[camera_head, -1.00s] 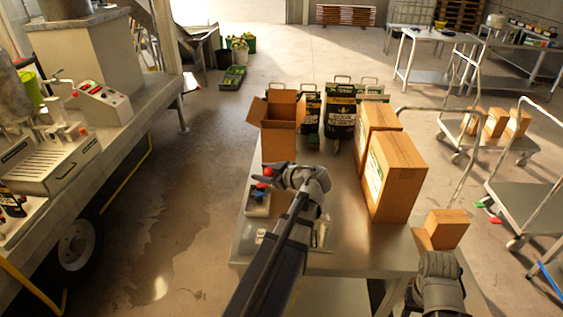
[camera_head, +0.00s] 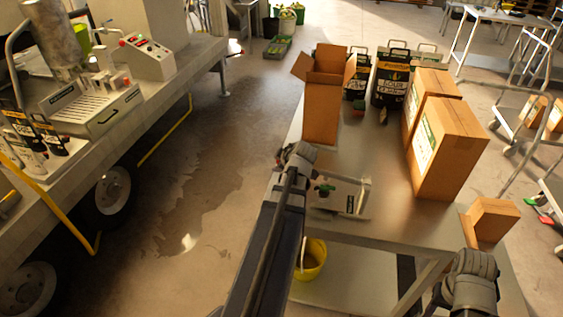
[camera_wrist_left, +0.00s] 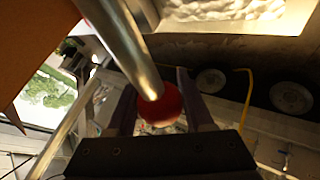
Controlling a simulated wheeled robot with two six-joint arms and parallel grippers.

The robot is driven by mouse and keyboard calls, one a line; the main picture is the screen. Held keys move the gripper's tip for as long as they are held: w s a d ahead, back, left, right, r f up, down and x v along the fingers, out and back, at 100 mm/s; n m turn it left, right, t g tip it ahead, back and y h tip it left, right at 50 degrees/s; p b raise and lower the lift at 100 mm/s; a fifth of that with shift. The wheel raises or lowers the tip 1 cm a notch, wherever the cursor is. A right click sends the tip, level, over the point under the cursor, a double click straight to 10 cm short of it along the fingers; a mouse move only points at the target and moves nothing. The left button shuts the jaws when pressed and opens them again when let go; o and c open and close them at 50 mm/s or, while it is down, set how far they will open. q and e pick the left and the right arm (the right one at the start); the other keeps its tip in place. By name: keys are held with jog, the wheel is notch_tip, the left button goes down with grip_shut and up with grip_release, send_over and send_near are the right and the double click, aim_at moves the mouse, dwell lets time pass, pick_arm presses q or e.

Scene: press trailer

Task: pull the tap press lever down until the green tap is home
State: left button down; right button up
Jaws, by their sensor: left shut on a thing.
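In the left wrist view, my left gripper (camera_wrist_left: 159,98) has its fingers on either side of a red ball knob (camera_wrist_left: 158,110) and is shut on it. The knob ends a shiny metal lever (camera_wrist_left: 118,38) that runs to the upper left. In the head view, the end of my left arm hides that gripper, the knob and the lever. A small green tap (camera_head: 324,189) shows just right of my left arm, over a pale plate on the table (camera_head: 385,170). I cannot tell whether it is fully seated.
An open carton (camera_head: 321,113), dark containers (camera_head: 390,82) and tall closed cartons (camera_head: 450,150) stand behind. A small carton (camera_head: 493,219) sits at the right. A yellow bucket (camera_head: 311,262) is below the tabletop. The trailer counter (camera_head: 185,65) is at left, across open floor.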

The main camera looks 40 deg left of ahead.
pick_arm(q)
jog(key=shift+d+f, duration=0.1)
jog(key=shift+f, duration=0.25)
jog(key=c, duration=0.8)
grip_release()
jog(key=o, duration=0.4)
jog(key=shift+w+d, duration=0.1)
jog(key=shift+c, duration=0.2)
jog(key=shift+o, duration=0.7)
jog(key=shift+r, duration=0.15)
jog(key=p+v, duration=0.5)
jog(key=v, duration=0.2)
jog(key=shift+d, duration=0.2)
jog(key=shift+r, duration=0.1)
